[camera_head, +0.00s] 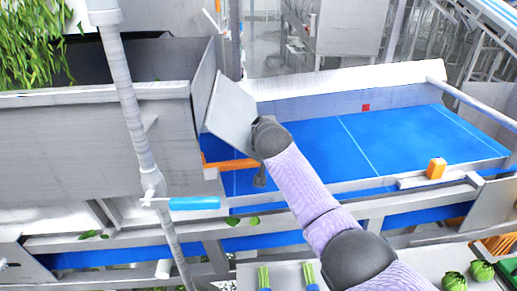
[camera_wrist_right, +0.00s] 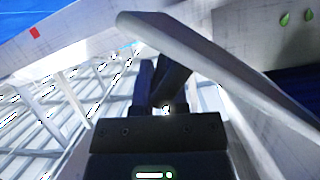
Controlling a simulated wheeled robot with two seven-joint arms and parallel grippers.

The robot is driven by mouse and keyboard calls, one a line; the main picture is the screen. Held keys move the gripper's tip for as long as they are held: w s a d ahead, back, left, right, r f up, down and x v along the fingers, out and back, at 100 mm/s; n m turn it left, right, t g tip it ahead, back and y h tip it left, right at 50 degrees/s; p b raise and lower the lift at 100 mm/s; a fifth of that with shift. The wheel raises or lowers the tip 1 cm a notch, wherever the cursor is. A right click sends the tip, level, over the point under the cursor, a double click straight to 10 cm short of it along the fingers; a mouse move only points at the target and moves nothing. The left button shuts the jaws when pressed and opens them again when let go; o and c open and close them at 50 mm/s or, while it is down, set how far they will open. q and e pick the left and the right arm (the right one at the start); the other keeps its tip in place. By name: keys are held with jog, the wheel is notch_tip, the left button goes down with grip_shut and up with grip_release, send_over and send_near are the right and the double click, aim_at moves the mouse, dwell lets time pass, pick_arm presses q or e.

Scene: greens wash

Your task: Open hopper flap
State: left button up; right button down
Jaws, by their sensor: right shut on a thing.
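The hopper (camera_head: 95,150) stands at the left in the head view, with leafy greens (camera_head: 30,45) at its top. The hopper flap (camera_head: 231,112) is a grey plate at the hopper's right end, tilted and standing out over the blue belt. My right arm reaches up from the lower right to the flap's right edge. My right gripper (camera_wrist_right: 163,80) is shut on the flap, whose pale panel (camera_wrist_right: 215,50) crosses the right wrist view. The wrist hides the exact grip in the head view. My left gripper is not in view.
A blue belt (camera_head: 400,140) runs right of the flap, with an orange block (camera_head: 436,168) on its near rail. A grey upright pipe (camera_head: 135,110) and a blue-handled valve (camera_head: 195,203) stand in front of the hopper. An orange bar (camera_head: 232,164) lies below the flap.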

jog(key=shift+d+r+n+t+h+p, duration=0.1)
jog(key=shift+r+n+h+p, duration=0.7)
jog(key=shift+r, duration=0.75)
jog(key=shift+d+r+n+t+h+p, duration=0.1)
jog(key=shift+r+n+h+p, duration=0.35)
jog(key=shift+r+n, duration=0.9)
jog(key=shift+r+n+t+h+p, duration=0.1)
jog(key=shift+r+n+h+p, duration=0.5)
jog(key=shift+r, duration=1.2)
jog(key=c, duration=0.9)
grip_release()
